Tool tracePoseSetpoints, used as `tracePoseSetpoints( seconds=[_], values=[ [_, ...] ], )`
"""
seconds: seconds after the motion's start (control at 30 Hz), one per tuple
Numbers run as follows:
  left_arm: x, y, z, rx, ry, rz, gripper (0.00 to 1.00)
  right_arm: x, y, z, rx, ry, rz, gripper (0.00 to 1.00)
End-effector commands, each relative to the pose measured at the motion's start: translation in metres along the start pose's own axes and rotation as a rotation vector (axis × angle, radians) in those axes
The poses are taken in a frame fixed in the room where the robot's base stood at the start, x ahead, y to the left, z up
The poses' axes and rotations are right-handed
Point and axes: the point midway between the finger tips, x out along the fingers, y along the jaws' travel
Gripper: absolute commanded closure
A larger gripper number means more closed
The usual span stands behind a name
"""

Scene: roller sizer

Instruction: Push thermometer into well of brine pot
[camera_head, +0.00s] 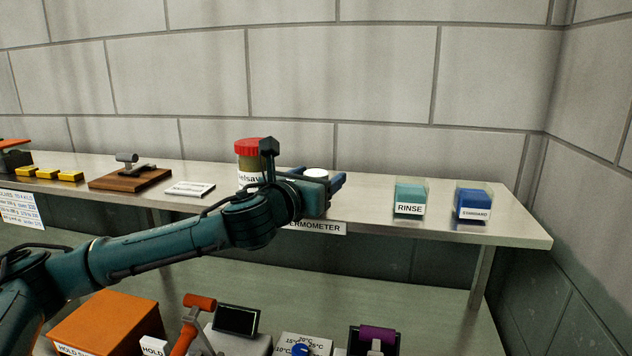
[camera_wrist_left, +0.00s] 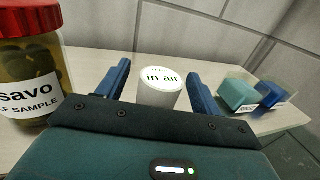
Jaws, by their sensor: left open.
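My left gripper (camera_head: 338,181) is over the shelf, above the label ending in "THERMOMETER" (camera_head: 318,227). Its blue fingers are apart in the left wrist view (camera_wrist_left: 160,72). A white cylinder (camera_wrist_left: 158,94) with "in air" on its top stands between or just beyond the fingers, with no clear contact. Its white top also shows behind the gripper in the head view (camera_head: 316,173). I cannot tell whether this cylinder is the thermometer or its holder. No pot marked as brine can be made out. My right gripper is not in view.
A red-lidded jar (camera_head: 249,157) stands close left of the gripper. The rinse box (camera_head: 409,197) and blue standard box (camera_head: 472,203) stand to the right on the shelf (camera_head: 512,225). Below are an orange box (camera_head: 104,325) and a dark screen (camera_head: 236,319).

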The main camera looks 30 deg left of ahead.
Motion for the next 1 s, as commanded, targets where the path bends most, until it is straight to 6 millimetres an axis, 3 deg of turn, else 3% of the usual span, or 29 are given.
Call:
tracePoseSetpoints(
  seconds=[0.1, 0.67, 1.0],
  values=[
    [0.0, 0.0, 0.0, 0.0, 0.0, 0.0, 0.36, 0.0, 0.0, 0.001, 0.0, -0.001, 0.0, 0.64],
    [-0.001, 0.0, 0.0, -0.001, 0.0, 0.0, 0.82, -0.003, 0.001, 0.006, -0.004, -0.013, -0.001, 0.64],
    [0.0, 0.0, 0.01, -0.002, -0.003, 0.001, 0.83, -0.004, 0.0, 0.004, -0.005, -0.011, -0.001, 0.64]
  ],
)
